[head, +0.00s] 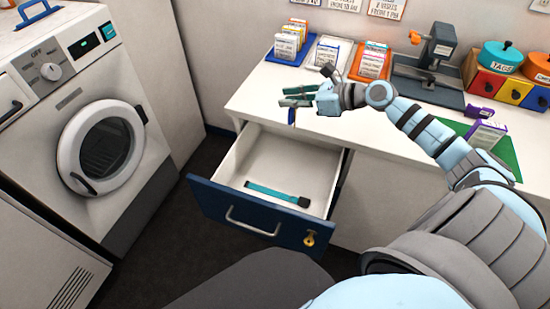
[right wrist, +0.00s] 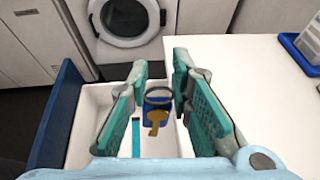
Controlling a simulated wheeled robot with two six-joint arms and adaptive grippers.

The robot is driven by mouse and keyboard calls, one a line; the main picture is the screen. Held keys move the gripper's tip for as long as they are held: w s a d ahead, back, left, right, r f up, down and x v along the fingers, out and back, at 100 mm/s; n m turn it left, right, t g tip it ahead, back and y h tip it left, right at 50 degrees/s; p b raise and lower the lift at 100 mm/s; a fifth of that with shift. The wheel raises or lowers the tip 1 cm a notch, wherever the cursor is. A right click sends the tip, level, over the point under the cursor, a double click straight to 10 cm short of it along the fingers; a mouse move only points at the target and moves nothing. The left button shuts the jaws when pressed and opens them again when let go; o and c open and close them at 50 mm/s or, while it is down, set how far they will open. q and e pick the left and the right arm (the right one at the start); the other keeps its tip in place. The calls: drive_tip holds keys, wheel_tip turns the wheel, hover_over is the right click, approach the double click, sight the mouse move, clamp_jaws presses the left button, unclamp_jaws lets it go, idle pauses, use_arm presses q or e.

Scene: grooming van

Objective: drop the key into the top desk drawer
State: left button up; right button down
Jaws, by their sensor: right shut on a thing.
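The top desk drawer (head: 228,168) is pulled open, with a blue front, a pale handle and a white inside. My right gripper (head: 292,98) is raised near the desk's front edge, by the back of the drawer. It is shut on the key (right wrist: 156,118), which is brass with a ring and a blue tag (right wrist: 152,102) and hangs between the fingers. In the right wrist view the key shows against the drawer's inside (right wrist: 97,105). In the head view only the blue tag (head: 291,117) shows clearly below the fingers. My left gripper is out of view.
A teal strip with a dark end (head: 270,192) lies in the drawer. A brass lock (head: 310,239) is on the drawer front. The white desk top (head: 262,100) bears boxes, a grey stand (head: 438,45) and coloured bins (head: 500,88). A washer (head: 103,147) stands at left.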

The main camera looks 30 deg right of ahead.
sight(291, 112)
wheel_tip(291, 112, down, 5)
drive_tip(key=b, duration=0.3)
drive_tip(key=shift+r, duration=0.2)
drive_tip(key=c, duration=1.4)
unclamp_jaws()
drive_tip(key=shift+o, duration=0.2)
drive_tip(key=shift+r, duration=0.1)
wheel_tip(291, 112, up, 10)
drive_tip(key=shift+f, duration=0.1)
